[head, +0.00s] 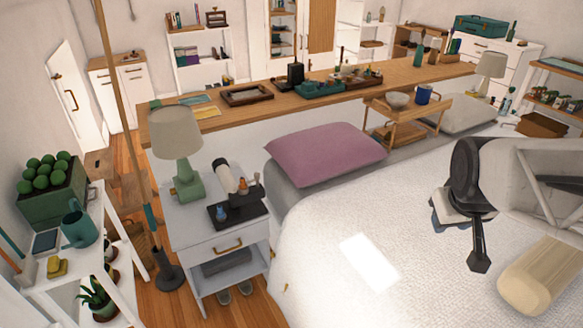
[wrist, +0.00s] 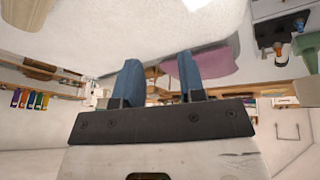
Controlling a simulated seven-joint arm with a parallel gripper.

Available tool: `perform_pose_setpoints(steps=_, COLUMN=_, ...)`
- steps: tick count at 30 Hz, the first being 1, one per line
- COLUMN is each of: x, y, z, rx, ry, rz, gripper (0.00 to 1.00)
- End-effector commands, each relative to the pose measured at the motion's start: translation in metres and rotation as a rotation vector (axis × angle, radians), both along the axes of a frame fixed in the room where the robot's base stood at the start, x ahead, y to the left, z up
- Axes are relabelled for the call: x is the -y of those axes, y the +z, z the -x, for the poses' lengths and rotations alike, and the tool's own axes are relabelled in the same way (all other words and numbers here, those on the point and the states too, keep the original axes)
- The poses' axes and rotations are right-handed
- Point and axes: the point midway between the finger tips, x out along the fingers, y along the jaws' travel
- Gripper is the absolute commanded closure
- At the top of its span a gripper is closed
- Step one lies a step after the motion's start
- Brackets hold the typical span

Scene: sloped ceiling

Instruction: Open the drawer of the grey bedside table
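The grey bedside table (head: 186,232) stands left of the bed in the head view. Its single drawer (head: 212,257) has a brass bar handle (head: 228,246) and looks closed. Below the drawer is an open shelf holding a grey item. My gripper (wrist: 160,78) has two blue fingers set apart in the wrist view, with nothing between them. In the head view my arm is at the right, over the bed and well away from the bedside table. The fingertips are hard to make out there.
A green-based lamp (head: 187,180) and a dark tray (head: 222,217) with small bottles stand on the bedside table. The bed (head: 330,250) lies between it and my arm. A floor lamp pole (head: 130,130) and a plant shelf (head: 130,290) are at its left.

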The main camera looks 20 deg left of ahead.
Motion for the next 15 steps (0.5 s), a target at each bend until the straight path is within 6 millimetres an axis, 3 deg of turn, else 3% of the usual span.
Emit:
perform_pose_setpoints(steps=3, x=-0.014, y=-0.009, z=-0.032, rx=0.035, ry=0.084, rz=0.027, gripper=0.63)
perform_pose_setpoints(steps=15, x=-0.070, y=-0.045, z=-0.128, rx=0.167, ry=0.363, rz=0.112, gripper=0.63)
